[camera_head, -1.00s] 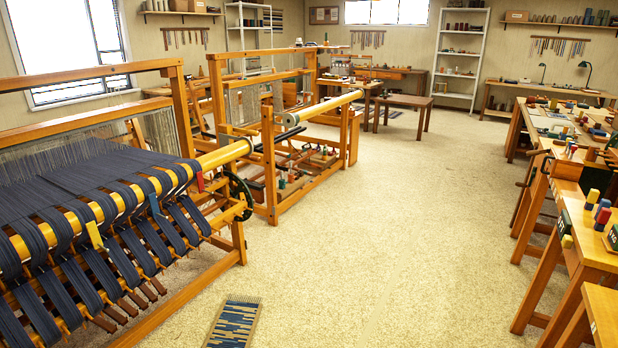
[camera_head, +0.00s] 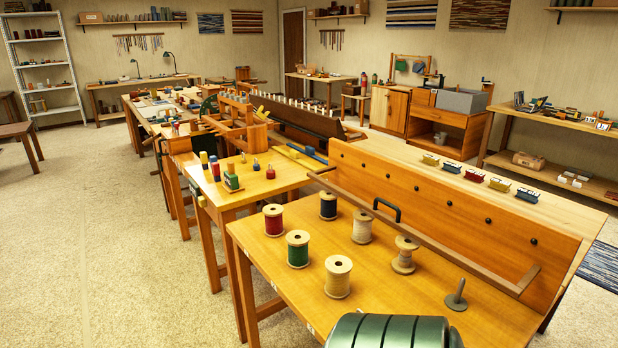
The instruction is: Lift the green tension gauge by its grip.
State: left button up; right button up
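A row of small coloured block-like pieces stands on the pale bench strip behind the slanted wooden board. The green one (camera_head: 452,166), second from the left, looks like the tension gauge, but it is too small to be sure. Its grip cannot be made out. A yellow piece (camera_head: 430,159) is to its left and a red piece (camera_head: 474,174) to its right. Neither of my grippers is in view.
The near table (camera_head: 300,275) holds several thread spools, including a green one (camera_head: 298,249). The slanted board (camera_head: 450,205) stands between this table and the row. A dark green rounded object (camera_head: 390,330) shows at the bottom edge. Open floor (camera_head: 110,240) lies left.

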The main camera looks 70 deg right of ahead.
aim_at(232, 184)
jog(key=z, duration=2)
